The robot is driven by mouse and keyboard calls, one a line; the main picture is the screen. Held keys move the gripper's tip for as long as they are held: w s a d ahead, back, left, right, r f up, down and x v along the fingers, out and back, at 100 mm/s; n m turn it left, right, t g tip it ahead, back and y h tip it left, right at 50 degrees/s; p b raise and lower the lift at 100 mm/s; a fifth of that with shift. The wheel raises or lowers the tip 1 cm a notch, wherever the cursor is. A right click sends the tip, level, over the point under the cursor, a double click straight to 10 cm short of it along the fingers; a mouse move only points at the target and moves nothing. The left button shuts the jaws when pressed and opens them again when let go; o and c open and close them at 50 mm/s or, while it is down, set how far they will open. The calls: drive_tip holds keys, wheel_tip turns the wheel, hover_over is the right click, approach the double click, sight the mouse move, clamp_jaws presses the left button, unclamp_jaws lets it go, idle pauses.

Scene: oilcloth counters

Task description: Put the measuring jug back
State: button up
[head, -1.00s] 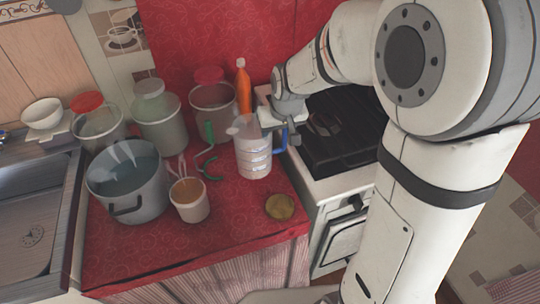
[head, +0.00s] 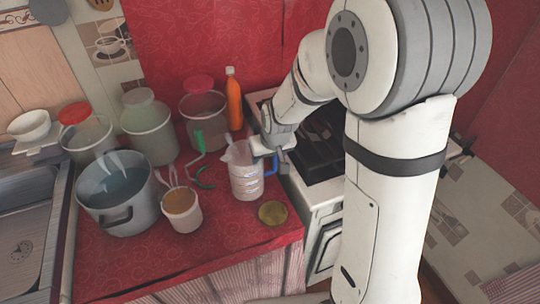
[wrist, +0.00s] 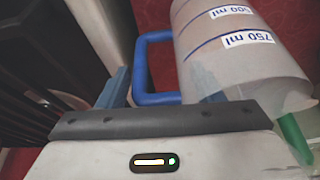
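The measuring jug (head: 246,179) is clear, with white bands and a blue handle (head: 270,165). It stands upright on the red cloth near the counter's right edge. In the wrist view the jug (wrist: 240,60) fills the upper right, with "750 ml" and "500 ml" labels. My gripper (head: 274,146) is at the handle side of the jug, near its rim. In the wrist view my gripper's fingers (wrist: 163,92) are apart, with the blue handle (wrist: 143,60) in the space between and ahead of them. I cannot tell whether either finger touches it.
A stove (head: 325,185) adjoins the counter on the right. A green-handled tool (head: 200,142), a cup with utensils (head: 182,212), a big pot (head: 118,200), lidded canisters (head: 149,130) and an orange bottle (head: 234,100) crowd the counter. A yellowish disc (head: 271,213) lies in front of the jug.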

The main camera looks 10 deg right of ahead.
drive_tip(key=shift+o, duration=1.3)
drive_tip(key=shift+r, duration=0.3)
drive_tip(key=v, duration=1.1)
drive_tip(key=s+d+r+m, duration=0.1)
drive_tip(key=s+d, duration=0.3)
drive_tip(key=s, duration=0.4)
drive_tip(key=s+d+m+g+h, duration=0.1)
drive_tip(key=s+d, duration=0.3)
drive_tip(key=s, duration=0.5)
drive_tip(key=shift+d+r+m+p, duration=0.3)
drive_tip(key=shift+r, duration=0.1)
drive_tip(key=shift+r, duration=0.25)
